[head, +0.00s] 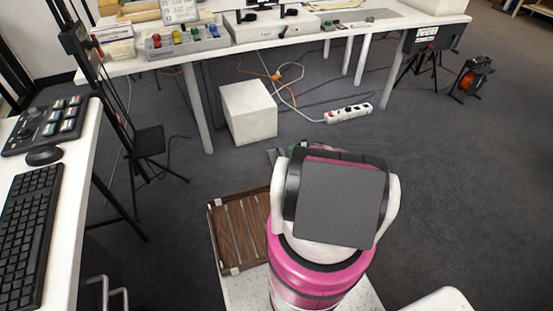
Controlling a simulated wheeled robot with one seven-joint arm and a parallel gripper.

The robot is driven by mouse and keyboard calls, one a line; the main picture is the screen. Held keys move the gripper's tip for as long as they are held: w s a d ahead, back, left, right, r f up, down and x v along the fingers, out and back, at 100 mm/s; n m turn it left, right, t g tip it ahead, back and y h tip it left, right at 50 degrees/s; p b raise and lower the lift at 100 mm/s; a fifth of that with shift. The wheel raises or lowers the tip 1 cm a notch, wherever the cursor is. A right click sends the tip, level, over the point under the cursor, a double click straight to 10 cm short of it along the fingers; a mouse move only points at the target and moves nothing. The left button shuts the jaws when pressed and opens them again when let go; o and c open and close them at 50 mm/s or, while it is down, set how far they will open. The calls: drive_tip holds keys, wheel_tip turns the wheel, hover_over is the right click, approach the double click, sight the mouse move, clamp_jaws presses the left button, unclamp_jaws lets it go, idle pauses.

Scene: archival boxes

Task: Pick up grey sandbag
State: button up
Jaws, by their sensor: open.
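I cannot make out a grey sandbag in the head view. My pink and white body part with a dark grey panel fills the lower middle and hides the floor behind it. My gripper cannot be made out. A small grey and dark piece (275,156) shows just past the upper left edge of my body; what it is I cannot tell.
A slatted wooden crate (238,232) sits left of my body. A white cube (249,112) and a power strip (348,113) lie under the long white table (296,42). A desk with a keyboard (27,235) stands left.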

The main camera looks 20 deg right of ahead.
sight(274, 154)
drive_tip(key=x, duration=0.8)
drive_tip(key=shift+a, duration=0.4)
clamp_jaws()
idle(1.1)
